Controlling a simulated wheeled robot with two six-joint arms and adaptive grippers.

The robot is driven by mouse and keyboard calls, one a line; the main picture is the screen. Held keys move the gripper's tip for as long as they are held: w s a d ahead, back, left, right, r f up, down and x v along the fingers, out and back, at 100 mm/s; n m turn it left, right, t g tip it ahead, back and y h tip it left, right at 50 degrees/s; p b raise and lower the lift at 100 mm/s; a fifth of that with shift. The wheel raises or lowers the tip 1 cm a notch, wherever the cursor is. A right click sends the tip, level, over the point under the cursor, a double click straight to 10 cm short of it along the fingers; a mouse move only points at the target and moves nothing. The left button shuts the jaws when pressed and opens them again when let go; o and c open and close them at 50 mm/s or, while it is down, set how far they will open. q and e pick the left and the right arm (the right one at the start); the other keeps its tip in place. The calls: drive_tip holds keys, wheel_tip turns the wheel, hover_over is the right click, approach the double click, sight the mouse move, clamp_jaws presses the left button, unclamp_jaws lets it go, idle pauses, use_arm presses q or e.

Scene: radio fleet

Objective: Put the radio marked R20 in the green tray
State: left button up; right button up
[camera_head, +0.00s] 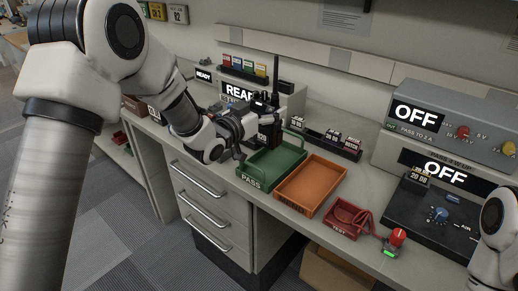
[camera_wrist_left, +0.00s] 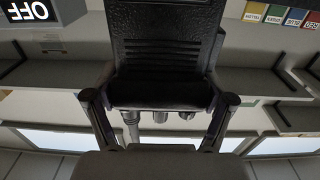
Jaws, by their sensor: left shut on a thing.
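My left gripper (camera_head: 250,122) is shut on a black radio (camera_head: 268,130) with a tall antenna pointing up. In the left wrist view the radio (camera_wrist_left: 166,50) sits between the two fingers, its knobs toward the bottom of the picture. I cannot read the marking on it. The radio looks upright at the back left end of the green tray (camera_head: 252,181), which is marked PASS. I cannot tell whether it is over the tray or behind it. The green tray's visible floor is empty. My right arm shows at the lower right, its gripper out of view.
An empty orange tray (camera_head: 310,187) is beside the green one, then a small red TEST tray (camera_head: 341,222). A black rack (camera_head: 325,142) with labelled items stands behind. A grey unit reading OFF (camera_head: 455,118) and a black test panel (camera_head: 430,215) fill the right.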

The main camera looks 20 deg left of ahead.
sight(265, 141)
use_arm(q)
drive_tip(key=shift+s+d+f, duration=0.3)
drive_tip(key=shift+s+f, duration=0.05)
drive_tip(key=shift+f, duration=0.25)
drive_tip(key=shift+s+d+f, duration=0.25)
drive_tip(key=shift+s+f, duration=0.05)
drive_tip(key=shift+f, duration=0.3)
drive_tip(key=f, duration=0.6)
drive_tip(key=shift+w+a, duration=0.3)
drive_tip(key=shift+a, duration=0.05)
drive_tip(key=shift+d+f, duration=0.15)
drive_tip(key=shift+f, duration=0.2)
drive_tip(key=o, duration=1.4)
drive_tip(key=shift+s, duration=0.1)
use_arm(e)
drive_tip(key=shift+s+d+f, duration=0.1)
drive_tip(key=shift+s+d, duration=0.2)
